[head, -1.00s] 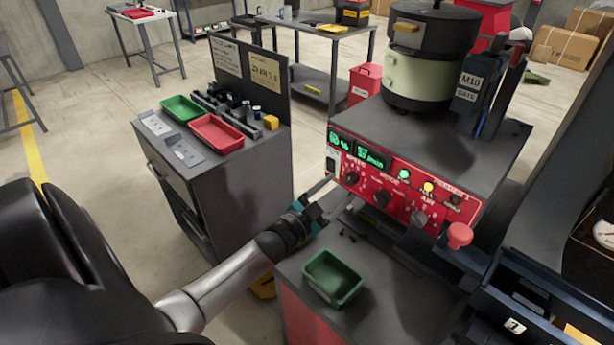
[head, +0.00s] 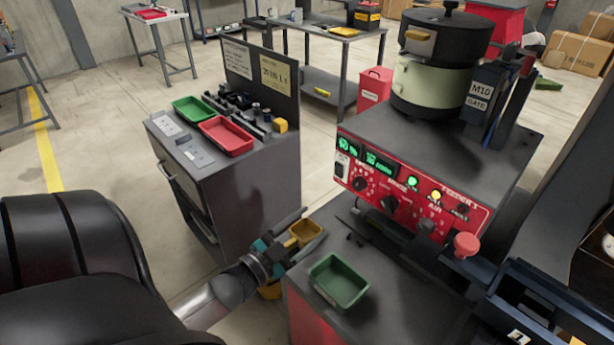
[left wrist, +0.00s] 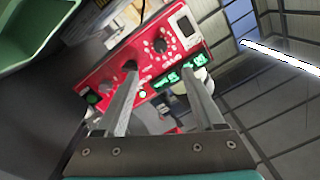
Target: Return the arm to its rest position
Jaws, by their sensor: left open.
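My left arm comes in from the lower left of the head view. Its gripper (head: 314,224) is open, in the air between the grey cabinet and the feeder stand. In the left wrist view the two fingers (left wrist: 163,76) are spread apart with nothing held between them. A small yellow container (head: 305,233) appears between the fingers in the head view; the wrist view shows none there, so it seems to lie beyond them. My right gripper is not in view.
The red feeder panel (head: 412,190) is right of the gripper and shows in the wrist view (left wrist: 150,52). A green tray (head: 338,283) sits on the stand just below right. The grey cabinet (head: 250,185) with green and red trays stands behind left.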

